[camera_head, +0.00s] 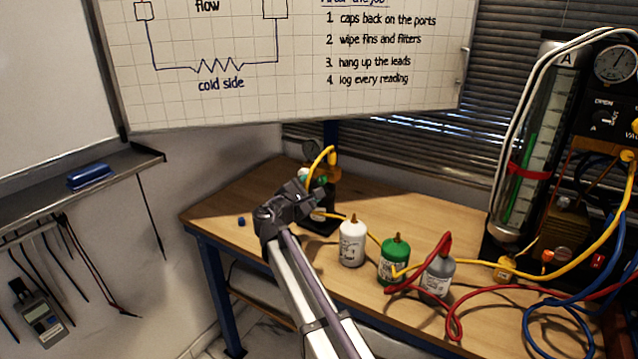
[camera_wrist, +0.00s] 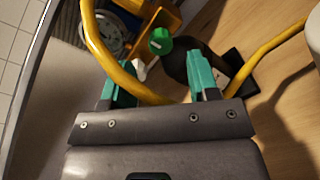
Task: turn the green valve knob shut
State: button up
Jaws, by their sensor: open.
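The green valve knob (camera_wrist: 159,41) shows in the wrist view, just beyond and between my fingertips, with a light mark on its face. In the head view it is mostly hidden behind my gripper, and a small green patch (camera_head: 304,174) shows there. My gripper (camera_wrist: 160,80) is open, with its two teal fingers apart and nothing between them but part of the yellow hose. The fingers look short of the knob and not touching it. In the head view my arm reaches to the rig at the table's back left.
A yellow hose (camera_wrist: 94,45) loops close to my left finger. A white bottle (camera_head: 352,243), a green bottle (camera_head: 394,260) and a grey bottle (camera_head: 438,275) stand on the table (camera_head: 262,186). Red, blue and yellow hoses lie at right. A small blue cap (camera_head: 241,221) lies near the left edge.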

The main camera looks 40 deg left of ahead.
aim_at(320, 181)
jog(key=w, duration=0.4)
jog(key=shift+w+a, duration=0.25)
jog(key=shift+w, duration=0.05)
jog(key=c, duration=0.9)
